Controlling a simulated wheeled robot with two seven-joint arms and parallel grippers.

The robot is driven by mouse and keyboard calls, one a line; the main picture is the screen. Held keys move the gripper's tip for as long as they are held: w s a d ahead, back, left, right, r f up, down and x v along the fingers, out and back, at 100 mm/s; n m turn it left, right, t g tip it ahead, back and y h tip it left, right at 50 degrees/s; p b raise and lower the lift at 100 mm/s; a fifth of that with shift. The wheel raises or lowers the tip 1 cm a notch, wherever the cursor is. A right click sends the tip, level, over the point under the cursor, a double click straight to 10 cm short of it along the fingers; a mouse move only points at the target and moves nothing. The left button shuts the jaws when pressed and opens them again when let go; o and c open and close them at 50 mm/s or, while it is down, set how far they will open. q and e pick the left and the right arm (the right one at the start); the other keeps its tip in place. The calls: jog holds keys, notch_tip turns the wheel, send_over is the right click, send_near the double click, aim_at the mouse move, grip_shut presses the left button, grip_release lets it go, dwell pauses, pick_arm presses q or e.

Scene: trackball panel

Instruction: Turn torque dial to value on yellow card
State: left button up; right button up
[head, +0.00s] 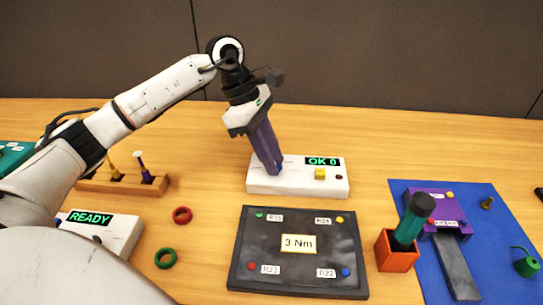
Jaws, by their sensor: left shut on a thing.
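The pale yellow card (298,243) reads "3 Nm" and lies in the middle of a dark square plate (298,282) in front of the box. My right gripper is not in view.
The plate has labelled coloured spots near its corners. To its right are an orange holder (397,255) with a teal, black-topped tool (412,218) and a blue mat (500,206). A "READY" box (118,235), green ring (165,258), red ring (183,215) and wooden rack (92,185) are left.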

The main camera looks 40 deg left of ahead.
pick_arm(q)
jog(key=m, duration=0.1)
jog(key=m+g, duration=0.1)
jog(key=m, duration=0.1)
jog(key=shift+w+r, duration=0.1)
jog(key=shift+w, duration=0.1)
jog(key=m+g, duration=0.1)
jog(key=m, duration=0.1)
jog(key=shift+w+m, duration=0.15)
jog(key=shift+m, duration=0.15)
jog(key=m+g, duration=0.1)
jog(key=m, duration=0.3)
jog(key=shift+w+b, duration=0.1)
jog(key=shift+b, duration=0.25)
jog(key=shift+d+m+g+y, duration=0.1)
jog(key=shift+m+g+y, duration=0.35)
jog(key=shift+m, duration=0.85)
jog(key=o, duration=1.1)
jog(key=shift+c, duration=0.2)
